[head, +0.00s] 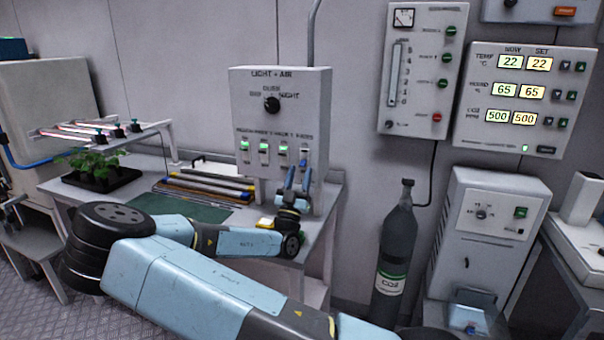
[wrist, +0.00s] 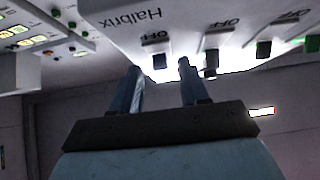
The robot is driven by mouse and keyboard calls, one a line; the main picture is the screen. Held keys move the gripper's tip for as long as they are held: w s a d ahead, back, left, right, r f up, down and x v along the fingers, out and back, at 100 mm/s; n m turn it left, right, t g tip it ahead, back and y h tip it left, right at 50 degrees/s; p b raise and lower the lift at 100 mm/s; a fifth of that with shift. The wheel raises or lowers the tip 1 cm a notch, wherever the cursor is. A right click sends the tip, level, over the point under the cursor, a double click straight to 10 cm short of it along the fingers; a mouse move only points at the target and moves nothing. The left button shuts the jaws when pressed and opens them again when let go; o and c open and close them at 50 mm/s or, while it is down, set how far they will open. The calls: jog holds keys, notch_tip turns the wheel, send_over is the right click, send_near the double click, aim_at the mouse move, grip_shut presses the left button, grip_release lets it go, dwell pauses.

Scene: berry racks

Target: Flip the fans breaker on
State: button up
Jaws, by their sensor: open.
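The light and air panel (head: 270,115) hangs on the wall with a row of breakers along its lower front. The three left breakers show green lights; the rightmost breaker (head: 304,154) shows no green. The labels above them are too small to read. My gripper (head: 297,172) is open just below the rightmost breaker, fingers pointing up. In the wrist view, which looks inverted, a dark breaker lever (wrist: 159,61) with OFF beside it lies just beyond the gap between my fingertips (wrist: 160,68). I cannot tell whether the fingers touch it.
The bench (head: 335,190) below holds a plant tray (head: 118,182), a stack of tubes (head: 205,184) and a green mat (head: 180,207). A CO2 cylinder (head: 396,250) stands right of the bench. More control boxes (head: 422,70) hang at the right.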

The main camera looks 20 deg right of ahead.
jog(key=shift+w+d+r, duration=0.25)
jog(key=shift+w+r, duration=0.05)
jog(key=shift+r, duration=0.15)
jog(key=shift+c, duration=0.4)
grip_shut()
jog(key=shift+d, duration=0.2)
jog(key=shift+a, duration=0.15)
